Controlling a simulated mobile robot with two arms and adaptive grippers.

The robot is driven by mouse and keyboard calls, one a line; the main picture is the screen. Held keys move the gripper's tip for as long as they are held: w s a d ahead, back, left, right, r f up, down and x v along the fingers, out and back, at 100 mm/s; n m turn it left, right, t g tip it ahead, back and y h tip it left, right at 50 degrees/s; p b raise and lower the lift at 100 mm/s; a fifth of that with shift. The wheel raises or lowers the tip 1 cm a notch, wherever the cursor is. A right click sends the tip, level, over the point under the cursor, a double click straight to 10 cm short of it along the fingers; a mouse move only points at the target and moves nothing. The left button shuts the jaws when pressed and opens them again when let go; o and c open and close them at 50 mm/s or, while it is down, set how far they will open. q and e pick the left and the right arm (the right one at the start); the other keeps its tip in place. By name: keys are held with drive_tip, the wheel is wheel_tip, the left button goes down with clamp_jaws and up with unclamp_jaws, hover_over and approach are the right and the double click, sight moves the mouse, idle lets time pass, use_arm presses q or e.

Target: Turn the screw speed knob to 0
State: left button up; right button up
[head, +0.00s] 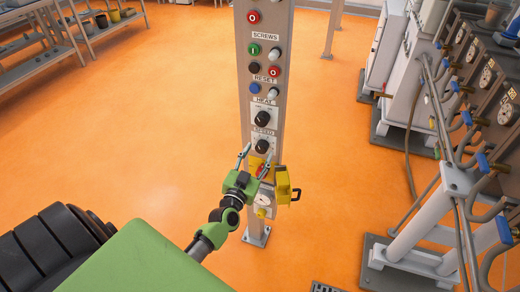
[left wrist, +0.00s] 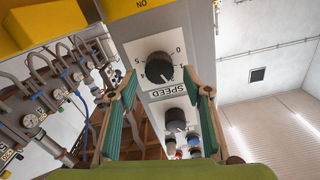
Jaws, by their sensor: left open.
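The screw speed knob (head: 262,147) is a black dial on a white plate, under the SPEED label on the grey post. It also shows in the left wrist view (left wrist: 158,68), upside down, with scale numbers around it. A pale mark shows low on its face there; the exact reading is too small to tell. My left gripper (head: 256,157) is open and empty, just in front of and below the knob. In the left wrist view its green-padded fingers (left wrist: 163,85) stand either side of the knob, apart from it. My right gripper is not in view.
The heat knob (head: 262,119) sits just above, with several push buttons higher up. A yellow box (head: 284,185) sticks out at the post's lower right. Machines with pipes and blue-handled valves (head: 483,162) stand at right. Orange floor (head: 150,130) is clear at left.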

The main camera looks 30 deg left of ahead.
use_arm(q)
drive_tip(key=shift+x, duration=1.2)
drive_tip(key=c, duration=0.9)
drive_tip(key=shift+c, duration=1)
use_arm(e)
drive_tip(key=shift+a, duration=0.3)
